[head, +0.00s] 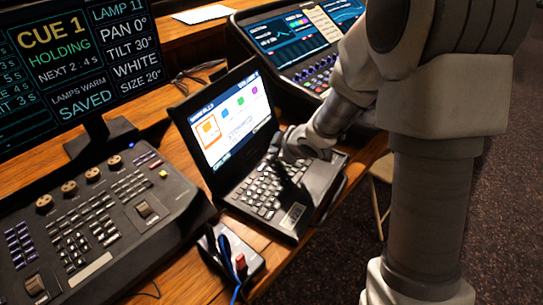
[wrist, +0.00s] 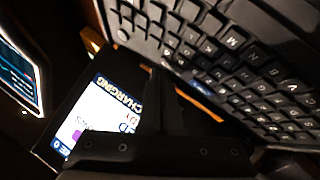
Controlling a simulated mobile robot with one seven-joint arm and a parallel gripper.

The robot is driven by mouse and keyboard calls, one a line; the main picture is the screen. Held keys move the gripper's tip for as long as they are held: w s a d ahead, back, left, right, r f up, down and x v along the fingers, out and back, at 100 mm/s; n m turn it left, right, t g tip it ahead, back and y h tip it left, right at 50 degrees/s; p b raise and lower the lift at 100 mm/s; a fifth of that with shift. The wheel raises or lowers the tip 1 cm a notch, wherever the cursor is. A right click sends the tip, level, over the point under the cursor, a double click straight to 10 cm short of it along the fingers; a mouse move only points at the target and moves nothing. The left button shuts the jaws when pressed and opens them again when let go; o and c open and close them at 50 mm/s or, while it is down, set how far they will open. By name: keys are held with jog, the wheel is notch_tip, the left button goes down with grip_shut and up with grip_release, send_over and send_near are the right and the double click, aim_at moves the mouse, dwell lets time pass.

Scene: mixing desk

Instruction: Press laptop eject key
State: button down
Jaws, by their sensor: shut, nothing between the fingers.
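The laptop (head: 262,165) is open on the wooden desk, its screen (head: 229,122) lit with several coloured icons. Its dark keyboard (head: 262,191) has pale key markings. In the wrist view the keyboard (wrist: 235,75) fills the top and right, and part of the lit screen (wrist: 98,113) shows at lower left with the word "CHARGING". My gripper (head: 275,148) is shut and empty, over the far part of the keyboard close to the screen. Its dark fingers also show in the wrist view (wrist: 163,80). I cannot make out the eject key or whether the fingertips touch a key.
A control desk (head: 95,215) with knobs and buttons stands left of the laptop, below a large monitor (head: 70,50). Another lit console (head: 300,45) stands behind. A small box (head: 232,255) with cables and a red part sits at the front. Carpet lies at right.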

jog(key=shift+f, duration=0.3)
jog(key=shift+r, duration=0.1)
dwell(0.4)
jog(key=shift+r+p, duration=0.45)
jog(key=shift+r, duration=0.2)
notch_tip(320, 180, up, 5)
jog(key=p, duration=0.5)
jog(key=shift+r, duration=0.1)
dwell(0.4)
